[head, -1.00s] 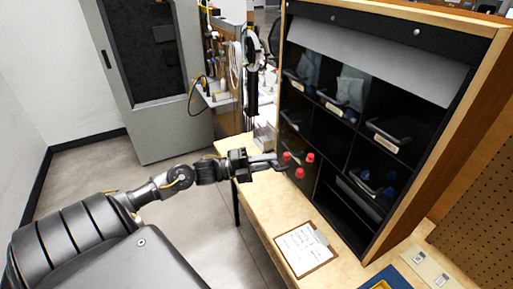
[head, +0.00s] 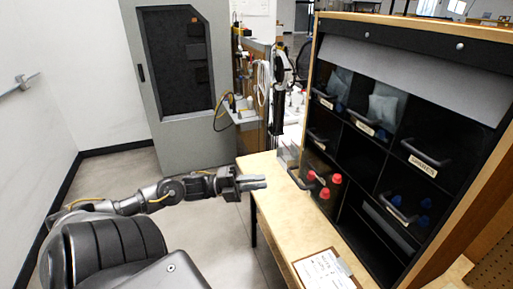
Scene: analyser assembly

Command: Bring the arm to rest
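My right gripper is not in view.
The cabinet stands on the table with labelled bins, including one with red-capped items (head: 324,193) and one with blue-capped items (head: 424,203). A clipboard (head: 322,271) lies at the table front. A grey cabinet (head: 186,130) stands behind. Floor left of the table is clear.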

